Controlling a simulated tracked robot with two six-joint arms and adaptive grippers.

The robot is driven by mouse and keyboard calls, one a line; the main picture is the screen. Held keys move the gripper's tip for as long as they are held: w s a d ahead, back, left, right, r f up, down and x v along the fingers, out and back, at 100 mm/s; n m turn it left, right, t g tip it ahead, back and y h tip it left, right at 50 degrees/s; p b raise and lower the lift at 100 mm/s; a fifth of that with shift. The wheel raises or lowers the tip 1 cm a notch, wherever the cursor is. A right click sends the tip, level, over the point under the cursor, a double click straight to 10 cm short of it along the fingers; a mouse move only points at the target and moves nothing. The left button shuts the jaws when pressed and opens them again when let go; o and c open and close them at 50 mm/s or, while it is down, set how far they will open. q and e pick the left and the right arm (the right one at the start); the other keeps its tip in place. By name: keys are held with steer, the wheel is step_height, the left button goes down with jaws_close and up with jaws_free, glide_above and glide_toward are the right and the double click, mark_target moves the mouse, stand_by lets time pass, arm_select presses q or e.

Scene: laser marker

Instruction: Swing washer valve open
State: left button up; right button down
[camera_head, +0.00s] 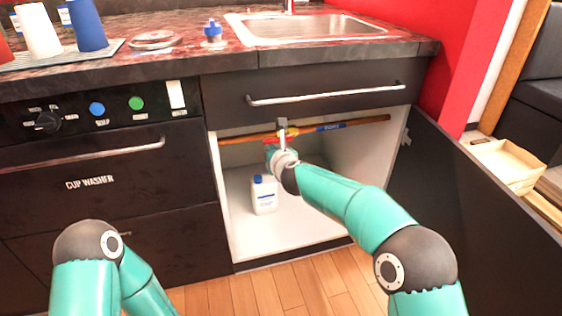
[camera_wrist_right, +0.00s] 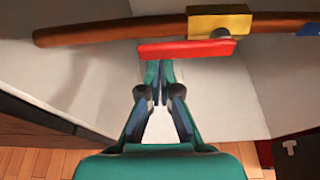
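The washer valve has a yellow body (camera_wrist_right: 219,22) on a copper pipe (camera_wrist_right: 100,32) and a red lever handle (camera_wrist_right: 187,49). In the wrist view the lever lies roughly along the pipe, just in front of it. The valve also shows small in the head view, inside the open cabinet, partly hidden by my right arm. My right gripper (camera_wrist_right: 160,71) has its fingertips together, just below the left half of the red lever. I see nothing between the fingers; whether they touch the lever I cannot tell. My left arm shows at the lower left of the head view, its gripper out of sight.
A white bottle with a blue cap (camera_head: 264,195) stands on the cabinet floor below the pipe. The open cabinet door (camera_head: 465,200) is at the right. A drawer with a bar handle (camera_head: 325,93) is above. The cup washer front (camera_head: 90,183) is left.

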steer(key=shift+d, duration=0.1)
steer(key=shift+w+d+f+b, duration=0.3)
steer(key=shift+d+b, duration=0.15)
steer(key=shift+d, duration=0.15)
